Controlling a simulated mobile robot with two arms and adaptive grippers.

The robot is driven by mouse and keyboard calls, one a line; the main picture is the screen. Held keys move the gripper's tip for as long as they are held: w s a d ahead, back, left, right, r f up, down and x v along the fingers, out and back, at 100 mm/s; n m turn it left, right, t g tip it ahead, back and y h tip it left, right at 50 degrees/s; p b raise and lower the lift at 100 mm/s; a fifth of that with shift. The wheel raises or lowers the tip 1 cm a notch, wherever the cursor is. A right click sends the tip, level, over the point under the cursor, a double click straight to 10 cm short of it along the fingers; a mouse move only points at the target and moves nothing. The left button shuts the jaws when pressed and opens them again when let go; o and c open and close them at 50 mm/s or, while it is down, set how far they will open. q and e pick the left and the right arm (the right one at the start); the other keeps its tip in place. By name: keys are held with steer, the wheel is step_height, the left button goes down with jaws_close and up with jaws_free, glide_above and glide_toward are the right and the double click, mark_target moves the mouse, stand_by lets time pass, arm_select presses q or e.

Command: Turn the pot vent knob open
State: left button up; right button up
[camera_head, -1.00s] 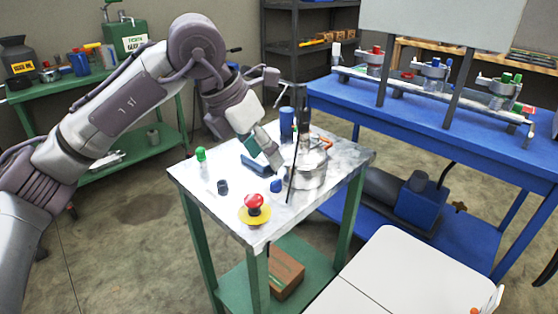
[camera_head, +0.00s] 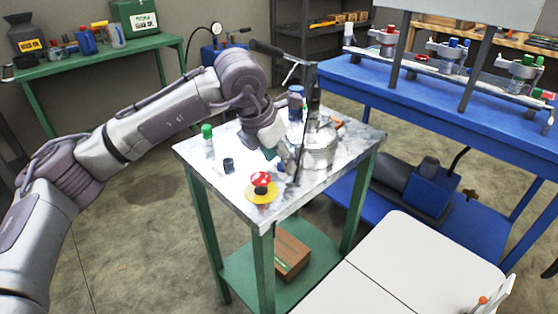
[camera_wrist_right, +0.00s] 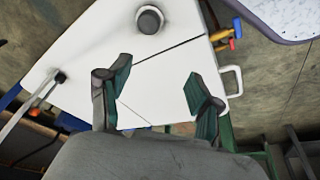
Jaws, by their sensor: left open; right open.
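The metal pot (camera_head: 319,150) stands on the small table with a marble-like top (camera_head: 222,185), toward its far right. My left gripper (camera_head: 293,168) is low at the pot's near left side, with its fingers partly hidden by a dark upright bar. Whether it touches the pot cannot be made out. The vent knob is not clearly visible; the arm and the bar cover part of the pot's top. My right gripper (camera_wrist_right: 155,92) shows in the right wrist view, open and empty, with its two green-padded fingers apart over a white surface.
A red button on a yellow base (camera_head: 261,188), a green-capped item (camera_head: 207,131) and a dark small cylinder (camera_head: 228,165) stand on the table. A blue cylinder (camera_head: 295,100) stands behind the pot. A blue bench (camera_head: 400,100) is at right, a white surface (camera_head: 420,260) at front right.

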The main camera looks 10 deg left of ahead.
arm_select(q)
steer(key=shift+w+d+f, duration=0.1)
steer(key=shift+f, duration=0.1)
jaws_close()
stand_by(0.3)
